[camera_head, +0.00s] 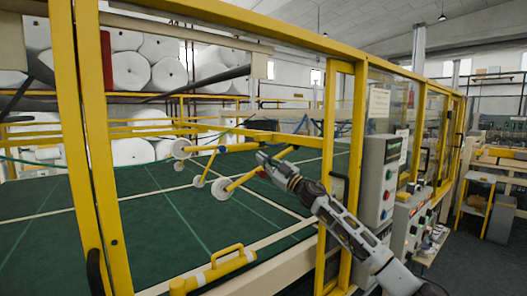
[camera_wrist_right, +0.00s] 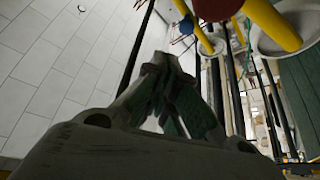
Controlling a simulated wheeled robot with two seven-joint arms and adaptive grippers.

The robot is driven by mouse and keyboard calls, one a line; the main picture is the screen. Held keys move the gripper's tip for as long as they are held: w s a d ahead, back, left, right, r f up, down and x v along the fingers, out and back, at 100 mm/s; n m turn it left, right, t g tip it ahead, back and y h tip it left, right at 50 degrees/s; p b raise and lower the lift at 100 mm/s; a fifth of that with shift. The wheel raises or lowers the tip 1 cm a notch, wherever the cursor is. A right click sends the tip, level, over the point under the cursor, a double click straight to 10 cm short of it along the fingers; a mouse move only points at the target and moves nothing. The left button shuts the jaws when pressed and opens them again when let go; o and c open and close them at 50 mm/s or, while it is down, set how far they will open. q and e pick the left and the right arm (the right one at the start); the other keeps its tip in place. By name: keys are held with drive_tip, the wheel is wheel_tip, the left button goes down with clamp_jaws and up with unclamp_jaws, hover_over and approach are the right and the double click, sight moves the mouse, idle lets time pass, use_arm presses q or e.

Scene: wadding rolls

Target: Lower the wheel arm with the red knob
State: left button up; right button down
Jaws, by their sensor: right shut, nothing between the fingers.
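Several yellow wheel arms with white wheels hang over the green bed inside the machine. The nearest wheel arm (camera_head: 243,179) slants down left to its white wheel (camera_head: 220,188). A small red knob (camera_head: 263,174) shows on it, just below my gripper; red also shows in the right wrist view (camera_wrist_right: 186,25). A blue knob (camera_head: 222,149) sits on a farther arm. My right gripper (camera_head: 262,157) is shut and empty, reaching through the opening by the upper end of the nearest arm. I cannot tell if it touches. My left gripper is not in view.
A yellow frame post (camera_head: 92,150) stands at left, another (camera_head: 330,150) beside my right arm. A yellow handle bar (camera_head: 213,270) lies along the front edge. A grey control box (camera_head: 382,180) stands right of my arm. White rolls fill the back.

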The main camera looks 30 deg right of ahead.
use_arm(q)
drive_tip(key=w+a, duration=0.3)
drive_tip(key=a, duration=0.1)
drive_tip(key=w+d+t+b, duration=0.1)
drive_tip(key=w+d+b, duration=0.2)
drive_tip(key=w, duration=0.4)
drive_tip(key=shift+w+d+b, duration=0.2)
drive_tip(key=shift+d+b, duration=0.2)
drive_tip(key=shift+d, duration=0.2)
use_arm(e)
drive_tip(key=d+f+n+g+y, duration=0.2)
drive_tip(key=d+f+n+g, duration=0.2)
drive_tip(key=f+n, duration=0.5)
drive_tip(key=shift+w+d+f, duration=0.2)
drive_tip(key=shift+d+f, duration=0.5)
drive_tip(key=shift+f, duration=2.1)
drive_tip(key=shift+r, duration=0.2)
wheel_tip(320, 180, up, 10)
drive_tip(key=shift+f, duration=0.25)
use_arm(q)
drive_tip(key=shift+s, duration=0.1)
